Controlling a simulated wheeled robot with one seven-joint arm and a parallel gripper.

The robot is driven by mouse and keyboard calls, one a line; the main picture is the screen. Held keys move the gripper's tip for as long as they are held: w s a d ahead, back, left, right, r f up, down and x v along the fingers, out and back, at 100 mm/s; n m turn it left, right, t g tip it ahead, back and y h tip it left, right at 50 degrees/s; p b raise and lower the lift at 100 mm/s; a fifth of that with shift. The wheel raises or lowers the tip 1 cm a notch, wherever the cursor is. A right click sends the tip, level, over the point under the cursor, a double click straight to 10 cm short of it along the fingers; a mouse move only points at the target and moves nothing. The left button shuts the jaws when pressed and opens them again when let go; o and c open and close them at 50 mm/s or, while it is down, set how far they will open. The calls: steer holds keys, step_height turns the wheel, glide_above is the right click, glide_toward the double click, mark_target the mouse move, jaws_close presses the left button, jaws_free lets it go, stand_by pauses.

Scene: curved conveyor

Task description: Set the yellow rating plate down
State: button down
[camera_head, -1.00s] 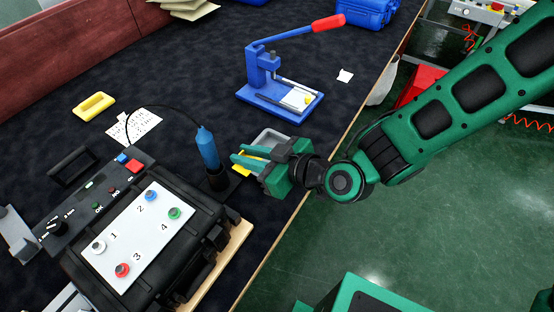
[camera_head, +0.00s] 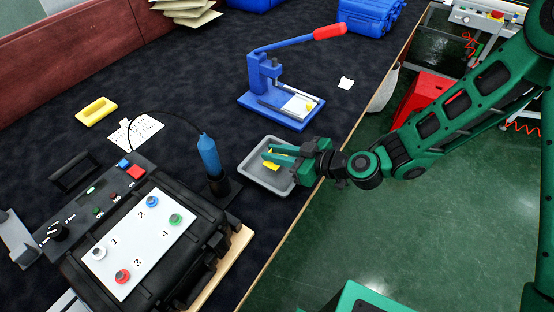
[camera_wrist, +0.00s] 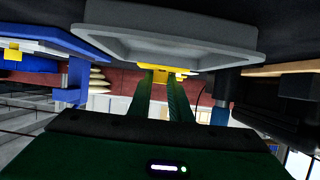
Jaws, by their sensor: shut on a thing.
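My gripper (camera_head: 268,158) is shut on the yellow rating plate (camera_head: 271,166) and is over the grey tray (camera_head: 256,180) in the head view. Parts of the plate show on both sides of the green fingers. In the wrist view the yellow plate (camera_wrist: 161,67) is at the fingertips, close to the rim of the grey tray (camera_wrist: 190,50). Whether the plate touches the tray I cannot tell. The fingers hide part of the plate.
A blue press (camera_head: 263,85) with a red handle stands behind the tray. A blue hand tool (camera_head: 208,155) stands upright left of it. A black case (camera_head: 190,262) with a numbered button panel is at front left. A yellow frame (camera_head: 96,111) lies far left. The table edge is just right.

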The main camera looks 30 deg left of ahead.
steer(key=shift+f, duration=1.7)
steer(key=c, duration=1.6)
jaws_free()
steer(key=v, duration=1.2)
